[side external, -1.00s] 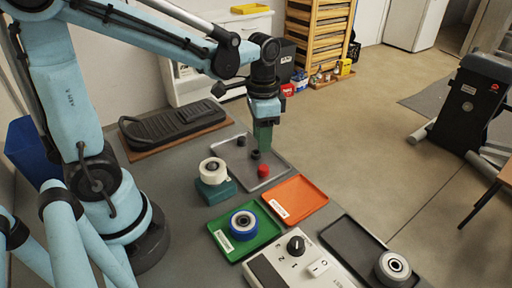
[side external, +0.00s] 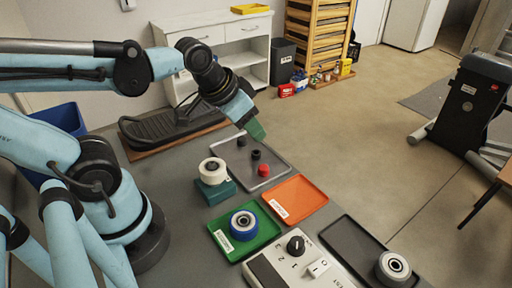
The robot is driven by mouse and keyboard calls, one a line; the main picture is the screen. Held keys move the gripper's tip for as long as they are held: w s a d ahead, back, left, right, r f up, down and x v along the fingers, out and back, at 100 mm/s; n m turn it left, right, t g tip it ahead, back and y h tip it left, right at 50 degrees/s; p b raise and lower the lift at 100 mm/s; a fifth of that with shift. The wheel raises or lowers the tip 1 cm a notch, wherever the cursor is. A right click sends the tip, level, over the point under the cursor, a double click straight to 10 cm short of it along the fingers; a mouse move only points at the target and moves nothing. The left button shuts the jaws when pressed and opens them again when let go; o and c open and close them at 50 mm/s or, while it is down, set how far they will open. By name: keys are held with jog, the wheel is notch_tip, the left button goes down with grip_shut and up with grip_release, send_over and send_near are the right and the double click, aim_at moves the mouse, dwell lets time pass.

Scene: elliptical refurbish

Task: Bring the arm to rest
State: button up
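My gripper (side external: 256,129) is at the end of my blue arm, tilted down to the right above the far end of the grey tray (side external: 279,172). Its green fingertips look close together, but I cannot tell from this view whether they are open or shut. I see nothing held below them. Two black knobs and a red knob (side external: 263,170) stand on the grey tray, clear of the gripper.
A white roller (side external: 212,166) sits on a teal block. A blue wheel (side external: 243,221) lies in the green tray (side external: 266,238). The orange tray (side external: 312,193) is empty. A dark tray (side external: 352,248) holds a grey wheel. A control box (side external: 270,275) stands in front.

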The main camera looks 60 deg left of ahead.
jog(key=shift+s+n+t, duration=0.2)
jog(key=shift+n+t, duration=0.1)
jog(key=shift+t, duration=0.2)
